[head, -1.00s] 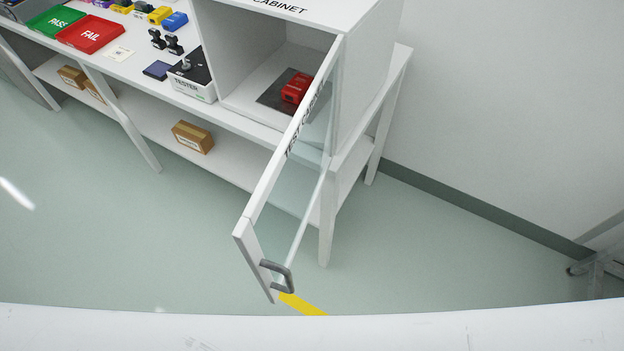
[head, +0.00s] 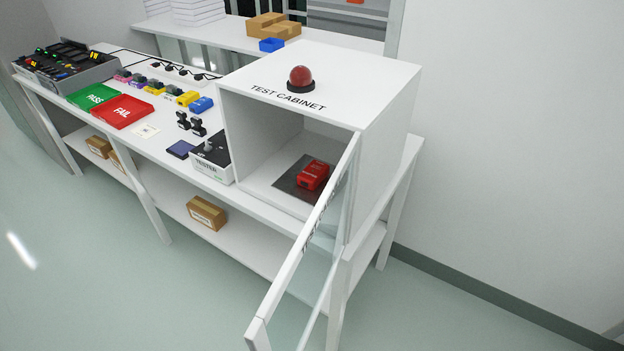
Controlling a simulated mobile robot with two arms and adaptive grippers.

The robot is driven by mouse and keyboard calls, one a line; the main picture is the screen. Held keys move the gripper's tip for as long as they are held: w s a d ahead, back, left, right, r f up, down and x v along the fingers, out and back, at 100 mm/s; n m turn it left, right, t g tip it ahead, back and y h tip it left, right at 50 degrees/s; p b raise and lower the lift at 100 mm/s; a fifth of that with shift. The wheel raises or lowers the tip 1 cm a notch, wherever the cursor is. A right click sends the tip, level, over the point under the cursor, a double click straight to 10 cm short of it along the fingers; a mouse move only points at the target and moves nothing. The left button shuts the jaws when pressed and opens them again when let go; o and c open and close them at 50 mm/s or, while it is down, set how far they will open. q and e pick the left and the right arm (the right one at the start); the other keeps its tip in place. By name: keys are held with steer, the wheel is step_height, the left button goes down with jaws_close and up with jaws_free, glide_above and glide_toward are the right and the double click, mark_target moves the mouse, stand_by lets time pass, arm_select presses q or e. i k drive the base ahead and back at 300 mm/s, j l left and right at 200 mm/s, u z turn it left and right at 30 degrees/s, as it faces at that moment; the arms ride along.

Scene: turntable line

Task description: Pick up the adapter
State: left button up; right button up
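No thing in the head view is labelled as an adapter. Two small black upright pieces (head: 191,123) stand on the white bench beside the tester (head: 212,160), and they may be adapters; I cannot tell for sure. The tester is a white box with a black top and a small knob. A red block-shaped unit (head: 313,175) sits on a dark plate (head: 290,184) inside the test cabinet (head: 390,95), whose glass door (head: 318,225) stands open. Neither of my grippers is in view.
On the bench (head: 160,137) are a green PASS tray (head: 93,96), a red FAIL tray (head: 122,111), a row of coloured units and a dark blue pad (head: 180,149). A red dome lamp (head: 301,78) tops the cabinet. The open door juts over the floor; the floor at left is clear.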

mark_target(316, 170)
steer(key=i+j+z, duration=0.15)
steer(key=j, duration=0.6)
steer(key=i+j+z, duration=0.2)
steer(key=j, duration=0.6)
steer(key=j+z, duration=0.15)
steer(key=j, duration=0.65)
